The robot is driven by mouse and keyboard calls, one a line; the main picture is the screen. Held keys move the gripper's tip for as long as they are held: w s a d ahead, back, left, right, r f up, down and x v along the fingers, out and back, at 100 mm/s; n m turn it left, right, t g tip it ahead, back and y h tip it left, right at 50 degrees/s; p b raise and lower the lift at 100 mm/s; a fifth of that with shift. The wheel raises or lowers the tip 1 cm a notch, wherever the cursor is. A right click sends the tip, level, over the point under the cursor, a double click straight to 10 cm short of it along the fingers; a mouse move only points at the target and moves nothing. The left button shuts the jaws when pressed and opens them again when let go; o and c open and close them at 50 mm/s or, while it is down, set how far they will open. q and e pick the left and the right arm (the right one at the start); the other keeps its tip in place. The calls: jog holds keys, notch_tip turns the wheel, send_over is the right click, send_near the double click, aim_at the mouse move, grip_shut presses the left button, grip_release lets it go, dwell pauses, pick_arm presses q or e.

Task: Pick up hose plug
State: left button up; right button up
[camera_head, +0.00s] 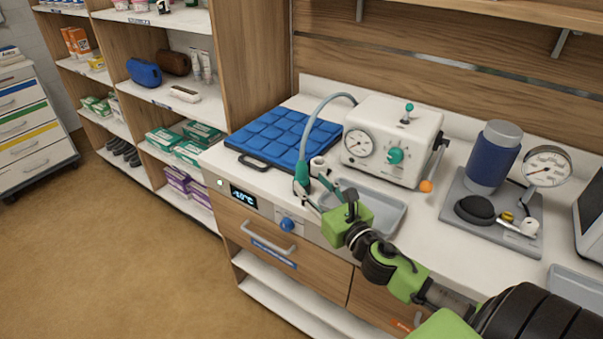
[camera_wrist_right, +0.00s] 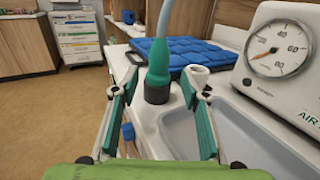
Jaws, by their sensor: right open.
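The hose plug (camera_head: 301,174) is teal with a dark end, on a pale hose that arches from the white pump unit. In the right wrist view the plug (camera_wrist_right: 158,60) hangs upright, dark end down, between the fingers near their tips. My right gripper (camera_head: 313,186) is open around it; it also shows in the right wrist view (camera_wrist_right: 160,82). I see gaps beside the dark end, so the fingers are not closed on it. My left gripper is out of view.
A grey tray (camera_head: 395,222) lies under my right gripper. The white pump unit (camera_head: 408,118) stands behind, and a blue quilted pad (camera_head: 280,138) lies behind left. A blue cylinder (camera_head: 494,150) stands farther right.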

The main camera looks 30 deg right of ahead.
aim_at(305, 177)
jog(key=shift+w+r, duration=0.1)
jog(key=shift+w, duration=0.25)
jog(key=w+p, duration=0.1)
jog(key=w, duration=0.3)
jog(key=shift+w, duration=0.1)
jog(key=shift+w+d, duration=0.1)
jog(key=shift+w, duration=0.25)
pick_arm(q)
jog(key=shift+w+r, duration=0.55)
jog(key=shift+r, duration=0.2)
pick_arm(e)
grip_shut()
